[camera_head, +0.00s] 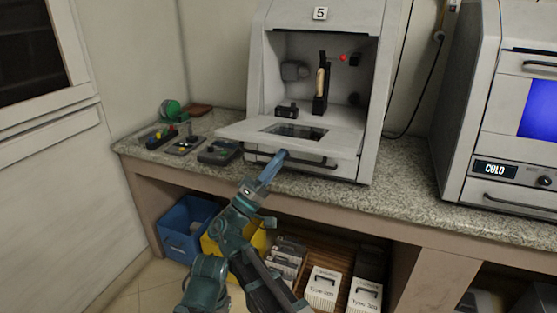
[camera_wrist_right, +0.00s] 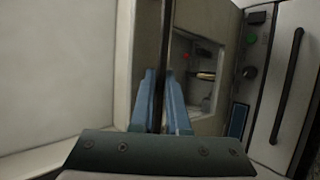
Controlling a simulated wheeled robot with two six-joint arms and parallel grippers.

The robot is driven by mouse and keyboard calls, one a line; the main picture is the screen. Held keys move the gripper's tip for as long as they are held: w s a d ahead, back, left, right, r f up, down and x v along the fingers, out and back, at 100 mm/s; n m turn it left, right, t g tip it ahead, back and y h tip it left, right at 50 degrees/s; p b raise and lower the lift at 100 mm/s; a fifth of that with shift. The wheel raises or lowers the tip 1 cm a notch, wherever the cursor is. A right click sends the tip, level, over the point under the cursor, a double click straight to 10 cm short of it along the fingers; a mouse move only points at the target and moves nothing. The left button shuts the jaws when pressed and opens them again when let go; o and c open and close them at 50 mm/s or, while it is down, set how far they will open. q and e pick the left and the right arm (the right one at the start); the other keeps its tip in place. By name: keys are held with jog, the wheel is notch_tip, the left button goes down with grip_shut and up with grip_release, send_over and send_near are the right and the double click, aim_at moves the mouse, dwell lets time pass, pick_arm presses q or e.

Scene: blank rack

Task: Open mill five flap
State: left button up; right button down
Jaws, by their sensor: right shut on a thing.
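Mill five (camera_head: 376,80), a white cabinet with a "5" plate (camera_head: 320,13), stands on the counter. Its flap (camera_head: 240,129) is folded down and lies nearly level, with a dark window in it. The chamber (camera_head: 293,47) is exposed, with a black holder and a tan piece inside. My right gripper (camera_head: 279,158) is shut on the flap's dark handle (camera_head: 313,162) at the front edge. In the right wrist view its blue fingers (camera_wrist_right: 160,102) close around a dark bar, with the mill's interior (camera_wrist_right: 205,75) beyond. My left gripper is not in view.
A second machine (camera_head: 465,110) with a "COLD" display stands at the right. Below are a blue bin (camera_head: 183,231), a yellow bin and white boxes (camera_head: 322,287).

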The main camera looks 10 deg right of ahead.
jog(key=shift+w+d+f, duration=0.15)
jog(key=shift+w, duration=0.15)
jog(key=c, duration=0.9)
grip_release()
jog(key=shift+w+f, duration=0.1)
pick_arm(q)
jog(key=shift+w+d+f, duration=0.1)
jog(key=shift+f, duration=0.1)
